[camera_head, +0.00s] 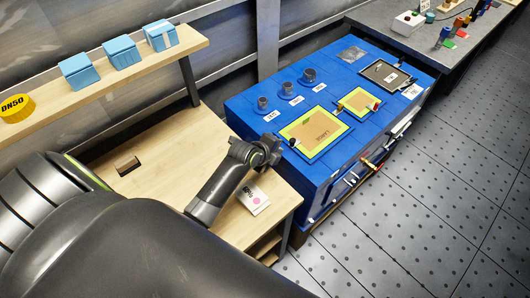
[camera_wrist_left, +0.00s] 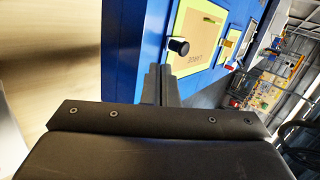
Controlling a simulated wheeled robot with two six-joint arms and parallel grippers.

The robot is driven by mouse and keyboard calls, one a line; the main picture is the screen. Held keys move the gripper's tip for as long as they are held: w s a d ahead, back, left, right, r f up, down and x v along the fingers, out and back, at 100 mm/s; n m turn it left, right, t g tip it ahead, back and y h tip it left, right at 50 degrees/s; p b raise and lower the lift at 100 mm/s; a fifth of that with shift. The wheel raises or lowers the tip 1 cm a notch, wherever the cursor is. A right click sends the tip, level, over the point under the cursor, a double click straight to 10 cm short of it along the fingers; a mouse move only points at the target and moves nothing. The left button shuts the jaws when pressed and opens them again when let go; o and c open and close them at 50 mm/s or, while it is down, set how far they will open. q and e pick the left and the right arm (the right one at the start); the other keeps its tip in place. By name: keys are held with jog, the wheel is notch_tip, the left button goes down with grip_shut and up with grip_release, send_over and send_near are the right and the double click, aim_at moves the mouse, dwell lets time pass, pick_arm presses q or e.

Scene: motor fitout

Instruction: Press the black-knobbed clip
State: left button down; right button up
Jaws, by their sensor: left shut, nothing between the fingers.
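The black-knobbed clip (camera_head: 293,141) sits at the near left edge of the large yellow-green framed panel (camera_head: 318,129) on top of the blue cabinet (camera_head: 240,109). In the left wrist view its black knob (camera_wrist_left: 179,46) stands just beyond and a little right of my fingertips. My left gripper (camera_head: 272,148) is shut and empty, beside the cabinet's left edge, a little left of the knob. Its closed fingers also show in the left wrist view (camera_wrist_left: 160,84). A gap shows between the fingers and the knob. My right gripper is not in view.
A smaller yellow-green panel (camera_head: 357,103) and a dark framed tray (camera_head: 384,74) lie farther along the cabinet. Several dark round fittings (camera_head: 309,75) stand behind. A wooden bench (camera_head: 150,190) holds a white card (camera_head: 253,198). Blue boxes (camera_head: 122,52) sit on a shelf.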

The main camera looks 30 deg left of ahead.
pick_arm(q)
jog(key=v, duration=0.7)
jog(key=shift+s+b, duration=0.25)
jog(key=shift+b, duration=0.15)
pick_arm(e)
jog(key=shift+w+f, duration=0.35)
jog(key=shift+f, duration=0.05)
pick_arm(q)
jog(key=shift+r, duration=0.1)
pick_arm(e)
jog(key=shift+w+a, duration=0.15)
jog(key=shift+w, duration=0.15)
